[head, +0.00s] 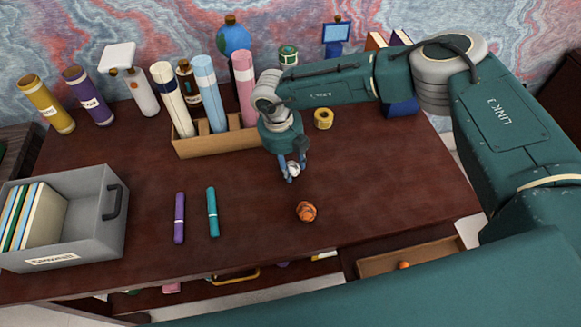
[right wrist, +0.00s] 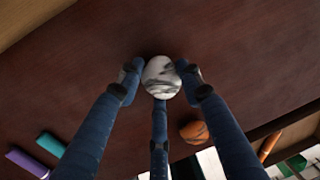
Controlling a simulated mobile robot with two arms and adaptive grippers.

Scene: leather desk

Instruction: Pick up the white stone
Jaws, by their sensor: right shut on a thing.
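The white stone (right wrist: 161,77), with grey streaks, sits between the blue fingers of my right gripper (right wrist: 160,82) in the right wrist view. The fingers are shut on it. In the head view my right gripper (head: 291,172) points down over the middle of the desk (head: 250,187), with the white stone (head: 293,168) partly hidden between its fingers. I cannot tell how far the stone is from the desk surface. My left gripper is in neither view.
An orange stone (head: 306,211) lies in front of my right gripper. A purple marker (head: 179,217) and a teal marker (head: 212,211) lie to the left. A grey file box (head: 90,235) stands far left. A wooden holder (head: 190,147) with rolled tubes stands behind. A yellow tape roll (head: 323,119) sits behind right.

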